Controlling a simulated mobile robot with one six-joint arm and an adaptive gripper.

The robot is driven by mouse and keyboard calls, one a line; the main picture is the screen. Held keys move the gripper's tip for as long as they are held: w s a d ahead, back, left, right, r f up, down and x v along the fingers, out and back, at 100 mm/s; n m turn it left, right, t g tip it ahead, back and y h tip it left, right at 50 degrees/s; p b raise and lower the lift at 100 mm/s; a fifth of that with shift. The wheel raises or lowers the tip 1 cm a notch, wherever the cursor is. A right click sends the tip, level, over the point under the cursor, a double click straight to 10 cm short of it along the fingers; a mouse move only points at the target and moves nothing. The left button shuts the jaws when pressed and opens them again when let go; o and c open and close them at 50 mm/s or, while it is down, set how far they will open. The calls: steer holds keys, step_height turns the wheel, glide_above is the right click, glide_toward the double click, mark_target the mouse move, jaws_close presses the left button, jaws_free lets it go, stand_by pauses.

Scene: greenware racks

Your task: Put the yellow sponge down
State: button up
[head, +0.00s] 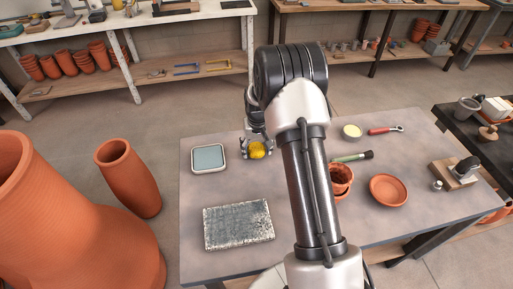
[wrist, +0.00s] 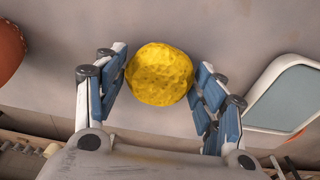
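The yellow sponge (head: 257,150) is a round, pitted lump at the far side of the grey table (head: 300,258). In the wrist view the sponge (wrist: 160,74) sits between the fingertips of my gripper (wrist: 160,80), with the blue pads against both its sides. My gripper (head: 256,147) also shows in the head view, low over the table just right of the blue-grey tray. I cannot tell whether the underside of the sponge touches the table.
The shallow tray (head: 209,158) also shows in the wrist view (wrist: 289,95). A speckled slab (head: 238,226) lies nearer. A terracotta pot (head: 340,181), a saucer (head: 388,190), a green-handled brush (head: 351,156), a small bowl (head: 352,131) and a red-handled tool (head: 385,130) are right of my arm.

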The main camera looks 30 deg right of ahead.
steer(key=shift+o, duration=0.9)
step_height(320, 180, up, 12)
steer(key=s+p, duration=0.2)
steer(key=p, duration=0.1)
step_height(320, 180, up, 12)
steer(key=t, duration=0.1)
glide_above(257, 151)
steer(key=s+a, duration=0.5)
steer(key=s+a+r+n, duration=0.1)
steer(key=s+a+r, duration=0.2)
steer(key=s, duration=0.3)
steer(key=s+a+r+n+t, duration=0.1)
steer(key=s+a+r, duration=0.25)
steer(key=s, duration=0.25)
steer(key=s+a+r, duration=0.2)
steer(key=s+r, duration=0.1)
steer(key=s, duration=0.3)
steer(key=s+a+f+n+t, duration=0.1)
steer(key=s+a, duration=0.1)
steer(key=s, duration=0.7)
steer(key=shift+a, duration=0.2)
